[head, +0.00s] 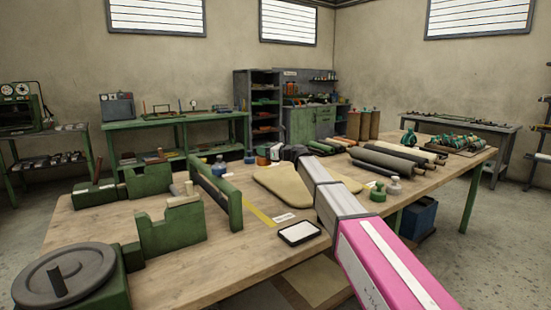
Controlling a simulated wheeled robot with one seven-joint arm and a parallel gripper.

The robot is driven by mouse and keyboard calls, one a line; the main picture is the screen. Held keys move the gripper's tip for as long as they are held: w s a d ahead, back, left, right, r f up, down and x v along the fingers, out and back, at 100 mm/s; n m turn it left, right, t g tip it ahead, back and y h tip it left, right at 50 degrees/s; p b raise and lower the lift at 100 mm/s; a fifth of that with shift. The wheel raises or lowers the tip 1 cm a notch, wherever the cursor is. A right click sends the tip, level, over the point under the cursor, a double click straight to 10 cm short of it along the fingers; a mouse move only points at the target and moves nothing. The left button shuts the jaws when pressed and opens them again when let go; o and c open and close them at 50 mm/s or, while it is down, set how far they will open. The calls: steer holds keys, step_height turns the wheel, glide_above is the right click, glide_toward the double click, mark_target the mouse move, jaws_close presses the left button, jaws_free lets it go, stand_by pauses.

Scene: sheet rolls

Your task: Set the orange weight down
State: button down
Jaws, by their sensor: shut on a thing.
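My arm reaches from the lower right across the wooden table, and my gripper (282,153) is at its far end, over the back part of the table. The gripper is shut on the orange weight (275,152), which shows only as a small orange patch at the dark tip. The fingers are too small and too covered to make out clearly. I cannot tell whether the weight touches the table top.
A blue-capped jar (250,157) stands close left of the gripper. Tan pads (283,188) lie in front, with a white-topped tray (299,233) nearer. Green frames (170,228) fill the left. Dark rolls (385,162) and small weights (394,187) lie right of my arm.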

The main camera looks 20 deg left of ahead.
steer(key=shift+w+d+f, duration=0.15)
steer(key=shift+w+f, duration=2.15)
steer(key=shift+f, duration=0.05)
steer(key=shift+w+d+f, duration=0.1)
steer(key=shift+w+f, duration=2.15)
steer(key=shift+f, duration=0.05)
steer(key=c, duration=0.7)
jaws_free()
steer(key=shift+f, duration=0.15)
steer(key=v, duration=1.2)
steer(key=shift+s, duration=0.1)
